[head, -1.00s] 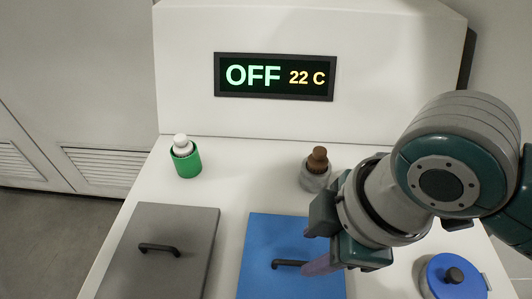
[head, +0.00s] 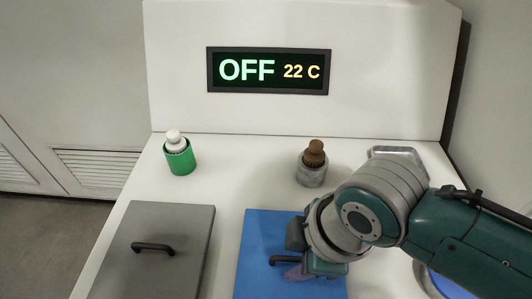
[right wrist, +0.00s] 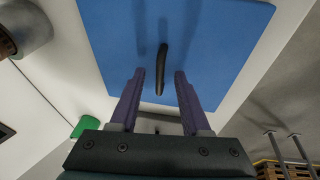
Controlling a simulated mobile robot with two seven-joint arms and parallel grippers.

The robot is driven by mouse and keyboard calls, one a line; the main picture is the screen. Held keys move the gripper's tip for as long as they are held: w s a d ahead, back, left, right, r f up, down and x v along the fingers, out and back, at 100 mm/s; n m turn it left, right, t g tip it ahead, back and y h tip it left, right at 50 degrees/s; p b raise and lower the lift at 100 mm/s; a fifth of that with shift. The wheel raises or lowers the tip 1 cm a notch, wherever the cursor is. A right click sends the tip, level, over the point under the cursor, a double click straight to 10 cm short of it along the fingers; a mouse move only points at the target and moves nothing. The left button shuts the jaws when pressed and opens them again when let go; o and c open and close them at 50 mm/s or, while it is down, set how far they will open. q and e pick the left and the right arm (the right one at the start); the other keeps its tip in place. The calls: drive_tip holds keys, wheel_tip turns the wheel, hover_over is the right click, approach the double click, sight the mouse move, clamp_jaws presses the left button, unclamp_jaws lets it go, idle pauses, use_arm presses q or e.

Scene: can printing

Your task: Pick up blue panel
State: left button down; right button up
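The blue panel (head: 262,230) lies flat on the white surface, with a black bar handle (head: 284,260) on top. My right arm covers its right part in the head view. My right gripper (head: 297,271) is over the panel at the handle. In the right wrist view, the blue panel (right wrist: 220,35) fills the upper middle. The purple fingers of the right gripper (right wrist: 160,78) are apart, with the black handle (right wrist: 161,68) lined up between their tips. I cannot tell whether they touch the panel. My left gripper is not in view.
A grey panel (head: 165,225) with its own black handle lies to the left. A green holder with a white-capped bottle (head: 180,155) and a grey holder with a brown top (head: 313,165) stand behind. A metal tray (head: 398,153) is back right. A display (head: 268,70) reads OFF, 22 C.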

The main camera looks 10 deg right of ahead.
clamp_jaws()
drive_tip(key=shift+r, duration=0.15)
idle(0.5)
